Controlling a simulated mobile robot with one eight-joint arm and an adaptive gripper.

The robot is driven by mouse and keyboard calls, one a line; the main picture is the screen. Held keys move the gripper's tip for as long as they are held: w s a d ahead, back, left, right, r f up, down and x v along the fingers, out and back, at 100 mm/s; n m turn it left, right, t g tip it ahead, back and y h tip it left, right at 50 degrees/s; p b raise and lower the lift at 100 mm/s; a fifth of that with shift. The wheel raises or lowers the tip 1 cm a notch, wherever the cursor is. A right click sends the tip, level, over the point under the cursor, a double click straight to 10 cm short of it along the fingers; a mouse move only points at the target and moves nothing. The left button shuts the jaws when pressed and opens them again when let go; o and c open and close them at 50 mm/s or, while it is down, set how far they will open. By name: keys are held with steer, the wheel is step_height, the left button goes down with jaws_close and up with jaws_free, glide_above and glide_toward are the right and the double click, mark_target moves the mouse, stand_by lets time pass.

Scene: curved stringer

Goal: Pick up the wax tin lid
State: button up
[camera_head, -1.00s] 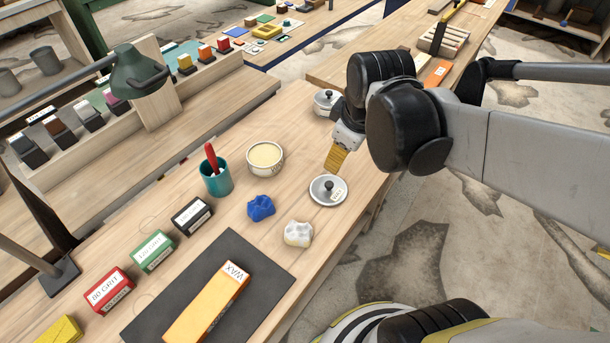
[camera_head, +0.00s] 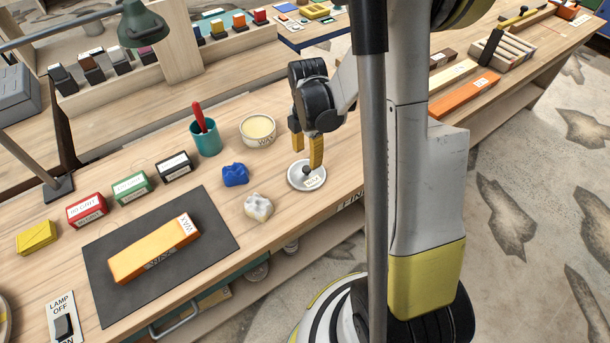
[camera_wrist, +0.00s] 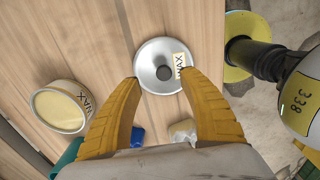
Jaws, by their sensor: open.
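The wax tin lid (camera_head: 300,178) is a round silver disc with a dark knob and a WAX label, lying flat on the wooden bench. It also shows in the wrist view (camera_wrist: 150,78), ahead of the fingertips. My gripper (camera_head: 307,152) points down over the lid with its yellow fingers spread. In the wrist view my gripper (camera_wrist: 163,85) is open and empty, one finger to each side of the lid's near edge, with the knob about midway between them. Whether the fingers touch the lid I cannot tell. The open wax tin (camera_head: 258,131) stands just behind, full of pale wax.
A blue lump (camera_head: 235,174) and a white lump (camera_head: 258,207) lie to the left of the lid. A teal cup (camera_head: 206,139) with a red-handled tool stands beyond. An orange wax block (camera_head: 128,262) rests on a dark mat (camera_head: 220,235). The bench's front edge is close to the lid.

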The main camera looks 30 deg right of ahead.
mark_target(307, 168)
steer(key=f+b, duration=0.1)
steer(key=f, duration=0.1)
steer(key=f+b, duration=0.1)
steer(key=f, duration=0.2)
steer(key=shift+s+a+f+b, duration=0.2)
steer(key=shift+s+f+b, duration=0.1)
steer(key=shift+b, duration=0.1)
steer(key=shift+r, duration=0.15)
jaws_close()
